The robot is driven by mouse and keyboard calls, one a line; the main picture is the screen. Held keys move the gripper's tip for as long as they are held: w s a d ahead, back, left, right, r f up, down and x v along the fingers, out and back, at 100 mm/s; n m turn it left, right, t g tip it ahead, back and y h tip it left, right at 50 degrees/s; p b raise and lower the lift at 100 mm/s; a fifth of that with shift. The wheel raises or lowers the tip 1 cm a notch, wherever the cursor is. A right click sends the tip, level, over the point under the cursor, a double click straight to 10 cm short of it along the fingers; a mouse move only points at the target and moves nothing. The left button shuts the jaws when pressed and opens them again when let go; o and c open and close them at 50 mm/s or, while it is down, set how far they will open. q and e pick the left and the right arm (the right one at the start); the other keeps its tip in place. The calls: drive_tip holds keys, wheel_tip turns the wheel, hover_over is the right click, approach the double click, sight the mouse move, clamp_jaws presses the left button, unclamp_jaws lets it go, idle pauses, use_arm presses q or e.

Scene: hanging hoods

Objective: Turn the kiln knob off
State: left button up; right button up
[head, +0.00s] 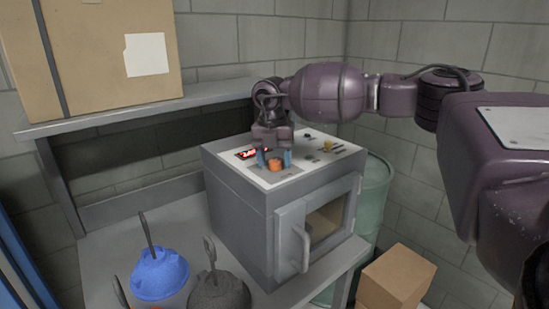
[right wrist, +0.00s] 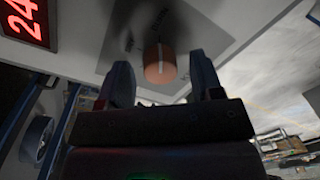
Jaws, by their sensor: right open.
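The kiln (head: 240,205) is a grey box with a white top panel and a front door with a handle, standing on a grey bench. Its orange knob (head: 276,165) sits on the top panel, beside a red lit display (head: 246,154). My right gripper (head: 274,158) is over the panel at the knob, fingers pointing down. In the right wrist view the knob (right wrist: 159,64) shows with a pale mark line, just beyond and between the open fingertips (right wrist: 163,80). I cannot tell whether the fingers reach around it. My left gripper is not in view.
A blue hood (head: 160,274) and a dark hood (head: 218,291) lie on the bench left of the kiln. A shelf (head: 130,118) with a cardboard box (head: 105,55) is behind. A green drum (head: 374,200) and a carton (head: 396,277) stand at the right.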

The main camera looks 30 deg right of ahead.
drive_tip(key=c, duration=0.9)
